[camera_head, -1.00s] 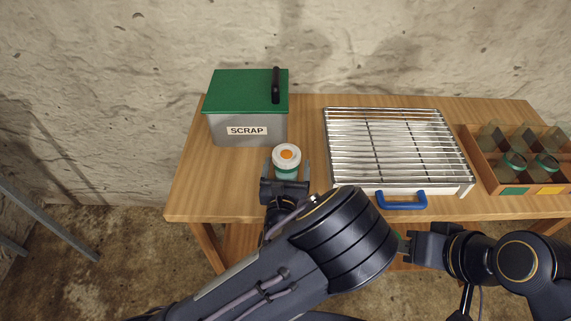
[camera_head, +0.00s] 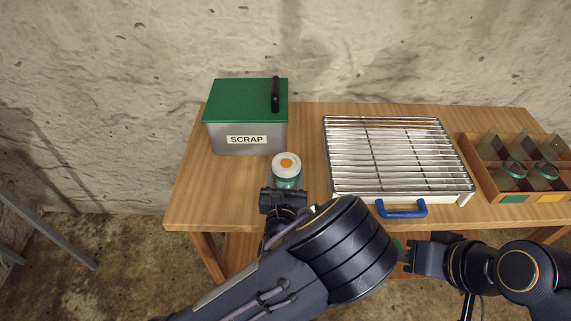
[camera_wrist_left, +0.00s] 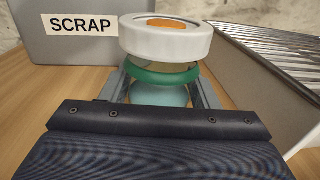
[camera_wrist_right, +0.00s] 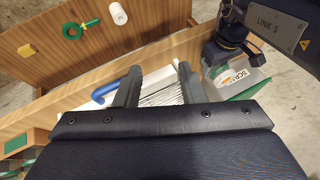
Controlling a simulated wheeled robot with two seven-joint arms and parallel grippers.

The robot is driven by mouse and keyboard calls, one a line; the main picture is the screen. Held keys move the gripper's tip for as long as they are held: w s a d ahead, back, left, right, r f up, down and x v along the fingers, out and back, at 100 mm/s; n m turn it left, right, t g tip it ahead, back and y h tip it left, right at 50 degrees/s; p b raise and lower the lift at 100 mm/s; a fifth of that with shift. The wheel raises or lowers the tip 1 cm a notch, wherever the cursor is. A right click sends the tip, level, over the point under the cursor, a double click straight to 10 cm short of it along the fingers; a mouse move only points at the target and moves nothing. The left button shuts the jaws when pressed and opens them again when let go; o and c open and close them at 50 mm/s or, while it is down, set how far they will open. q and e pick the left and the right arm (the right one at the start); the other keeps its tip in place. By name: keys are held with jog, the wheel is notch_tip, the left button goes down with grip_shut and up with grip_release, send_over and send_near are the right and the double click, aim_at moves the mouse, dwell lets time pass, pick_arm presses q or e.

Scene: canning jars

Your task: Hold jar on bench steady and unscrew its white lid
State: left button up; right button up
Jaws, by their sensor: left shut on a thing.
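The jar (camera_head: 285,184) stands upright on the bench (camera_head: 190,203), in front of the scrap bin. It has a pale glass body, a green band and a white lid (camera_head: 286,162) with an orange centre. The left wrist view shows the lid (camera_wrist_left: 165,40) on top, above the green band (camera_wrist_left: 160,76). My left gripper (camera_wrist_left: 160,88) is shut on the jar's body, one finger on each side below the lid. My right gripper (camera_wrist_right: 158,78) is open and empty, in front of the bench's front edge and well to the right of the jar.
The grey scrap bin (camera_head: 222,140) with its green lid stands behind the jar. A wire rack (camera_head: 390,150) on a white tray with a blue handle (camera_head: 402,209) is right of it. A wooden crate (camera_head: 487,182) with glass jars stands at far right.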

jog(key=o, duration=0.4)
jog(key=shift+w+r, duration=0.15)
jog(key=o, duration=0.7)
jog(key=shift+g, duration=0.6)
jog(key=w+r, duration=0.1)
jog(key=w, duration=0.1)
jog(key=w+r, duration=0.2)
jog(key=shift+w+a+r, duration=0.1)
jog(key=shift+w+r, duration=0.15)
notch_tip(320, 180, up, 4)
jog(key=g+h, duration=0.3)
jog(key=h, duration=0.1)
send_over(286, 162)
jog(key=s, duration=0.2)
jog(key=shift+n, duration=0.3)
jog(key=f, duration=0.4)
jog(key=w+f, duration=0.1)
jog(key=f, duration=0.6)
jog(key=shift+w+f, duration=0.3)
jog(key=shift+f, duration=0.1)
